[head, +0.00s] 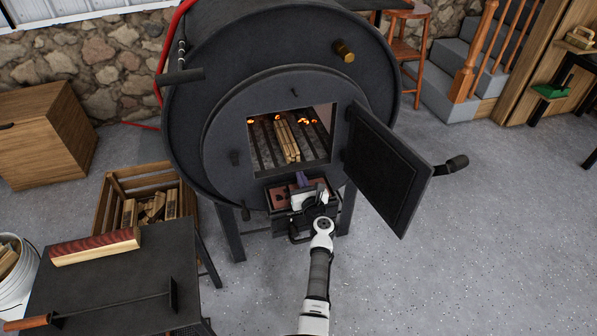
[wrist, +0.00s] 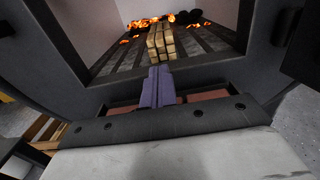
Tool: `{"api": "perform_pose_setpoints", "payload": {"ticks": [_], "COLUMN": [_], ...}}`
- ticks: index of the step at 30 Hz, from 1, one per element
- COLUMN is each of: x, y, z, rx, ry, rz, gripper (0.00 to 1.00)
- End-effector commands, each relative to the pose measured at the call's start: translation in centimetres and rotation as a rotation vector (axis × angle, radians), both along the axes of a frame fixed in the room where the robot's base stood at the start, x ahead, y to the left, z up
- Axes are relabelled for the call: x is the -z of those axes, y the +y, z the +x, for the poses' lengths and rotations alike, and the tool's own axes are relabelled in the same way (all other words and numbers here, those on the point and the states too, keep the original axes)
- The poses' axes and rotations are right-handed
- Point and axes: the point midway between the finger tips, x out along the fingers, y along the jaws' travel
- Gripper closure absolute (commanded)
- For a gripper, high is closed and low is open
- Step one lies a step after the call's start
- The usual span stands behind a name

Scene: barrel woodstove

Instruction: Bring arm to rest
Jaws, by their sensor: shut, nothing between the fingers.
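My gripper (head: 302,179) is in front of the black barrel woodstove (head: 195,120), just below its open firebox mouth. In the wrist view the two purple-grey fingers of my gripper (wrist: 158,75) are together with nothing between them. They point toward the stove opening, near its lower edge. My white and grey arm reaches up to it from the bottom of the head view. A small bundle of split wood (head: 286,142) lies on the grate inside the stove, and it also shows in the wrist view (wrist: 160,42). Orange embers glow behind it.
The stove door (head: 388,172) stands open to the right, its handle (head: 452,166) sticking out. An open reddish ash drawer (head: 281,198) is under the mouth. A dark table (head: 110,285) with a poker tool and a wooden crate (head: 117,188) stand left. The floor at right is clear.

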Motion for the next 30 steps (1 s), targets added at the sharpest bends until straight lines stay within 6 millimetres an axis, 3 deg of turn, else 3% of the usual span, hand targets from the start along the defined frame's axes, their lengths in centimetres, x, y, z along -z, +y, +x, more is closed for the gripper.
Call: {"api": "perform_pose_setpoints", "payload": {"ticks": [3,9,15,22,26,30], "x": [0.0,0.1,0.0,-0.2,-3.6,-10.0], "y": [-0.7,-1.7,-2.1,-2.0,-0.6,2.2], "z": [-2.5,-5.4,-6.6,-6.6,-6.0,-5.6], "rx": [0.0,0.001,0.0,-0.004,-0.056,-0.138], "ry": [0.002,0.001,0.0,-0.006,-0.101,-0.311], "rz": [-0.001,0.0,0.0,-0.012,-0.236,-0.761], "gripper": [1.0,1.0,1.0,1.0,1.0,1.0]}}
